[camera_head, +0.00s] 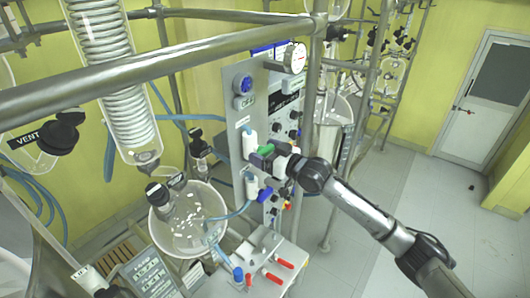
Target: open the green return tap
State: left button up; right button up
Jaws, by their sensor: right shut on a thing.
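The green return tap (265,150) is on a white valve body at the left edge of the grey panel (238,85). My right gripper (271,153) is at the tap, its arm coming in from the lower right. It is shut on the green handle, and its fingers hide part of it. A blue-handled tap (265,195) sits on a similar white valve below. My left gripper is not in view.
A steel rail (170,62) crosses the upper view. A glass vessel (188,222) and a glass coil condenser (110,75) stand left. A bench with red-handled tools (278,280) is below. Open floor lies right, before a door (485,100).

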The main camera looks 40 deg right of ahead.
jog(key=n+p, duration=0.1)
jog(key=n, duration=0.3)
jog(key=shift+r+n, duration=0.1)
jog(key=shift+n, duration=0.3)
jog(key=n+p, duration=0.2)
jog(key=n, duration=0.2)
jog(key=shift+n, duration=0.3)
jog(key=n+p, duration=0.1)
jog(key=n, duration=0.3)
jog(key=shift+n+p, duration=0.65)
jog(key=shift+n, duration=1.35)
jog(key=o, duration=0.8)
